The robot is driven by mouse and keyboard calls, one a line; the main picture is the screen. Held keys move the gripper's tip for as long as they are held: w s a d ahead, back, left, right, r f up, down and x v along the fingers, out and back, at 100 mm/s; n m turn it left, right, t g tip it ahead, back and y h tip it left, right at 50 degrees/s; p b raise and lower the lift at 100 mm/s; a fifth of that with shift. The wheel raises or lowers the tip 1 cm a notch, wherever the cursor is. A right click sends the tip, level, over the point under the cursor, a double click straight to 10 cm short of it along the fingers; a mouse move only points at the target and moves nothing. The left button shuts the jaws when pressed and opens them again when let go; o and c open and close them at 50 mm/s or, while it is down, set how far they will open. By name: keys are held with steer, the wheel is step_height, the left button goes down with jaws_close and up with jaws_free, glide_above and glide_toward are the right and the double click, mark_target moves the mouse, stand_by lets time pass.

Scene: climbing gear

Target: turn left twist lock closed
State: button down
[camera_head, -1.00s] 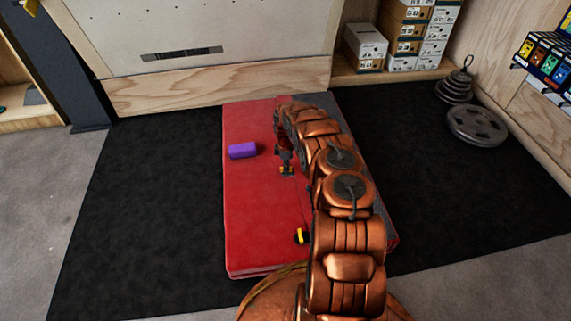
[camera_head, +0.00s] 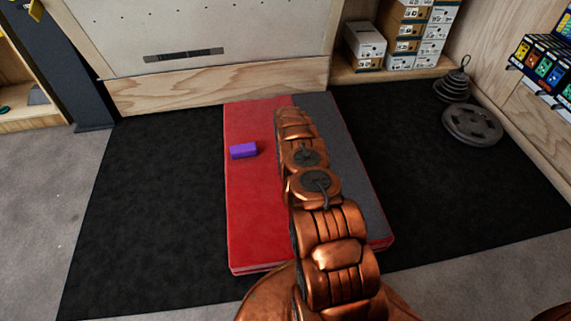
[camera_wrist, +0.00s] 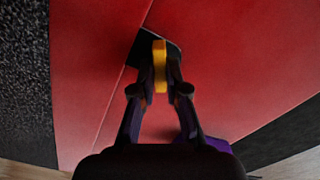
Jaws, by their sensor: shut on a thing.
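In the wrist view, a yellow twist lock (camera_wrist: 160,53) stands between my gripper's fingertips, with a dark base behind it at a seam of the red mat. My gripper (camera_wrist: 160,78) is shut on the yellow lock, one dark finger on each side. Whether this is the left lock cannot be told from these frames. In the head view, my copper arm covers the gripper and the lock. The red and grey mat (camera_head: 256,215) lies flat on the floor beneath.
A purple block (camera_head: 243,151) lies on the mat's left half, left of my arm. Black flooring (camera_head: 150,190) around the mat is clear on the left. Weight plates (camera_head: 472,124) lie at the right, and shoe boxes (camera_head: 365,45) stand at the back.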

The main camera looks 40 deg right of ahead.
steer(key=m, duration=0.5)
steer(key=shift+w+a+r+m, duration=0.15)
steer(key=shift+w+m, duration=0.1)
steer(key=shift+m, duration=0.15)
stand_by(0.4)
steer(key=c, duration=1.4)
jaws_free()
steer(key=shift+o, duration=1.1)
steer(key=shift+s, duration=0.1)
step_height(320, 180, up, 12)
